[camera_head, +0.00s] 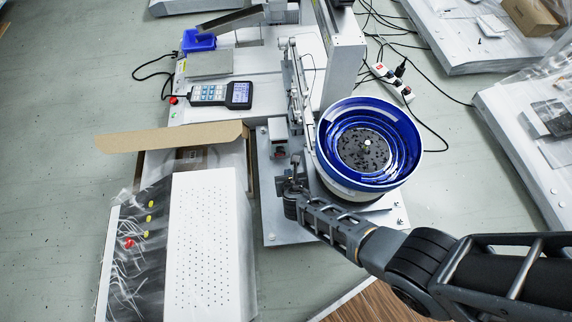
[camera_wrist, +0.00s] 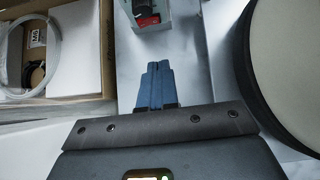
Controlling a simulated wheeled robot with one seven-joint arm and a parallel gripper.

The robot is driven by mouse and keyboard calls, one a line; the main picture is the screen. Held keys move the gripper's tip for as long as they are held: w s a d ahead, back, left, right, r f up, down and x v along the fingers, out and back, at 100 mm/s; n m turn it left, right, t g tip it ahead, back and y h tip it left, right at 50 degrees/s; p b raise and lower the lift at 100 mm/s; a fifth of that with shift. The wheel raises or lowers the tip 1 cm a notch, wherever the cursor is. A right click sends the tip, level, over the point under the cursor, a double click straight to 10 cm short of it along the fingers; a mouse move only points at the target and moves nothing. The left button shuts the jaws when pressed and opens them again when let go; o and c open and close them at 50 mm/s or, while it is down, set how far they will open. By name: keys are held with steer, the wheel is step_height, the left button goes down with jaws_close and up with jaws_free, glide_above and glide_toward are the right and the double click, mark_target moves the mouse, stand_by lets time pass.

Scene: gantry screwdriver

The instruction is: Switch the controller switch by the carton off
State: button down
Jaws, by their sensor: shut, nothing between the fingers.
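The controller (camera_head: 279,133) is a small grey box on the metal base plate, just right of the open carton (camera_head: 172,138). Its switch (camera_head: 279,152) is a small dark and red spot on the near face. In the wrist view the switch (camera_wrist: 148,18) shows red and black at the top edge, partly cut off. Its rocker position is too small to tell. My gripper (camera_head: 289,180) is just on the near side of the controller. In the wrist view its blue fingers (camera_wrist: 158,68) are shut and empty, pointing toward the switch, with a gap between.
A blue vibrating bowl (camera_head: 368,101) stands close on the right of my gripper; its dark rim fills the wrist view's right side. The carton (camera_wrist: 112,85) borders the left. A white perforated box (camera_head: 203,240) stands nearer. Bare base plate (camera_head: 272,205) lies between.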

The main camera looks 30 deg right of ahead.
steer(key=shift+p+v, duration=0.75)
steer(key=shift+v, duration=0.75)
steer(key=shift+s+d, duration=0.1)
steer(key=s+a+r+m+t+y, duration=0.1)
steer(key=s+a+r+m+y, duration=0.15)
steer(key=s+a+m, duration=0.5)
steer(key=s+a+r+m+y, duration=0.15)
steer(key=s+r+m, duration=0.3)
steer(key=s, duration=0.55)
steer(key=s+r+m+t, duration=0.2)
steer(key=s+r+m, duration=0.5)
steer(key=r, duration=0.1)
steer(key=s+d+r+m+t, duration=0.1)
steer(key=s+d+r+m, duration=0.25)
steer(key=r, duration=0.65)
steer(key=s+d+r+m+t, duration=0.25)
steer(key=r+m, duration=0.25)
steer(key=r, duration=0.6)
steer(key=s+d+r+m, duration=0.2)
steer(key=d+r+m, duration=0.15)
steer(key=r, duration=0.65)
step_height(320, 180, up, 23)
steer(key=p, duration=2.3)
steer(key=shift+a, duration=0.3)
